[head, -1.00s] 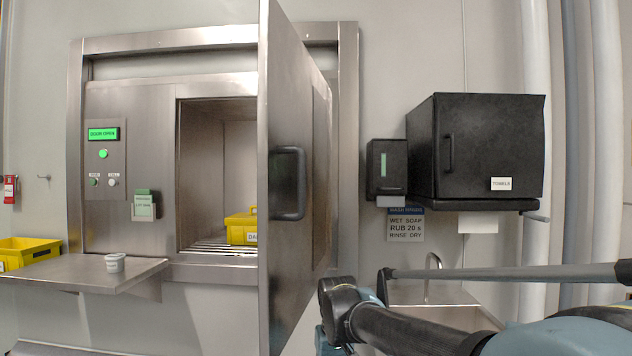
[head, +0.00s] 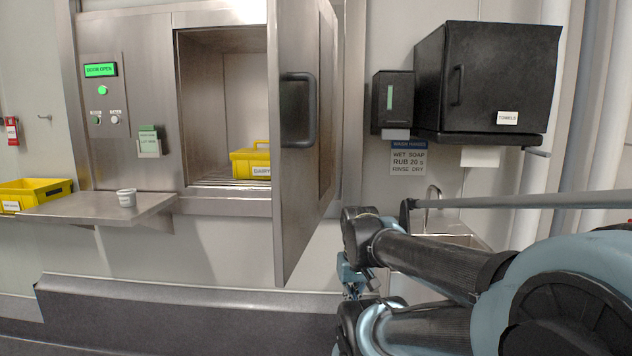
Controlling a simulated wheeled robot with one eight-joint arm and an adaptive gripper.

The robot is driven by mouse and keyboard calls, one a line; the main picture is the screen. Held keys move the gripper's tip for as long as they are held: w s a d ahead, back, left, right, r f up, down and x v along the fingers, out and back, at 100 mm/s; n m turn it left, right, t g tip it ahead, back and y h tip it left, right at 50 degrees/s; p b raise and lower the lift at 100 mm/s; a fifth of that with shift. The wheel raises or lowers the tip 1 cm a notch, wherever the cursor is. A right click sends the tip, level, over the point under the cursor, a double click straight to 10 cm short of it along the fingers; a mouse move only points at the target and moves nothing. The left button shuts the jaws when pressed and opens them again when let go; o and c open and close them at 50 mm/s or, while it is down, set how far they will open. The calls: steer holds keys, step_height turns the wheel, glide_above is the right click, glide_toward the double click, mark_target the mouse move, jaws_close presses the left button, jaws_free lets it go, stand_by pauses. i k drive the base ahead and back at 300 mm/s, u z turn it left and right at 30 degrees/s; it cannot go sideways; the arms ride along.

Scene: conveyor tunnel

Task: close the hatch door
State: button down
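The steel hatch door (head: 296,205) stands open in the head view, swung out toward me from the right side of the hatch opening (head: 222,75). Its dark bar handle (head: 298,110) is on the face turned to the right. The panel display (head: 100,70) reads "DOOR OPEN" in green. A yellow bin (head: 250,162) sits inside the hatch on rollers. My arm reaches in from the lower right, below and right of the door. My gripper's fingers cannot be made out; only dark and blue parts show at the arm's end, apart from the handle.
A steel shelf (head: 85,208) with a white cup (head: 127,197) juts out at left, beside another yellow bin (head: 38,190). A black towel box (head: 490,78), a dispenser (head: 392,100) and a sink (head: 450,240) are at right. A grey ledge (head: 180,310) runs low along the wall.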

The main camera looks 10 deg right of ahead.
mark_target(302, 34)
steer(key=z, duration=0.25)
steer(key=k, duration=1.3)
steer(key=u, duration=0.45)
